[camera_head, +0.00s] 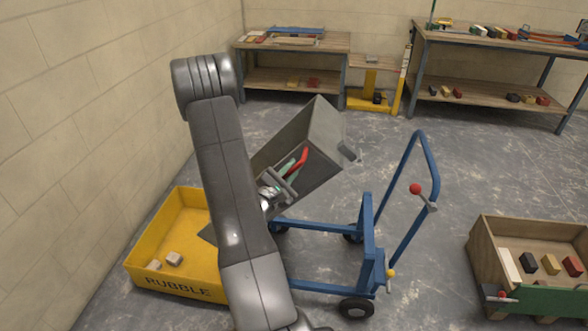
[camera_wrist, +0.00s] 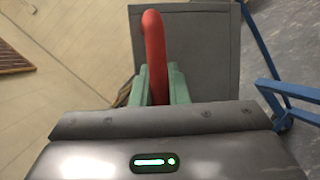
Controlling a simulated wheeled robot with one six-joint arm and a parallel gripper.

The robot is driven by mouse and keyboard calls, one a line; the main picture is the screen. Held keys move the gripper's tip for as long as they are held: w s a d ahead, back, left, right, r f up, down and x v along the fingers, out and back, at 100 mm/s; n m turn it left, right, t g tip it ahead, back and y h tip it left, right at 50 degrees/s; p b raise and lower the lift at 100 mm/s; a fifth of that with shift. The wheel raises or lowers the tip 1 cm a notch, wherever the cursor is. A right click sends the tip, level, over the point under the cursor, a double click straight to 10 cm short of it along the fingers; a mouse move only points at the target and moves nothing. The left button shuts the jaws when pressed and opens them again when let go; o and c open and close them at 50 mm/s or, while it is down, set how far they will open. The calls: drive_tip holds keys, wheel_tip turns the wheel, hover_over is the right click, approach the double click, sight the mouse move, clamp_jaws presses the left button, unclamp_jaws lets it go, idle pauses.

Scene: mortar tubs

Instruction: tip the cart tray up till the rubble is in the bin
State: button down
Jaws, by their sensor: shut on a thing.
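The grey cart tray (camera_head: 323,135) is tipped up steeply on the blue cart (camera_head: 368,240), its low end towards the yellow bin. My gripper (camera_head: 280,183) is shut on the red handle (camera_head: 299,160) at the tray's side. In the wrist view the red handle (camera_wrist: 155,55) stands between the green fingers, with the grey tray (camera_wrist: 205,45) behind it. The yellow bin (camera_head: 178,282), marked RUBBLE, stands on the floor at the left. Two pale rubble pieces (camera_head: 174,259) lie in it. My arm hides part of the bin and the tray's lower end.
A wooden cart (camera_head: 487,267) with coloured blocks and a green front stands at the right. Workbenches (camera_head: 290,42) line the back wall. A wall runs close along the left. The floor behind the blue cart is clear.

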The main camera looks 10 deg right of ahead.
idle(0.3)
drive_tip(key=c, duration=1.4)
unclamp_jaws()
drive_tip(key=shift+f, duration=0.1)
drive_tip(key=v, duration=1.3)
drive_tip(key=shift+s+a+b, duration=0.25)
drive_tip(key=shift+a+b, duration=0.05)
drive_tip(key=shift+b, duration=0.15)
drive_tip(key=p+x, duration=0.1)
drive_tip(key=x, duration=1.2)
drive_tip(key=shift+w+d, duration=0.25)
drive_tip(key=shift+d, duration=0.1)
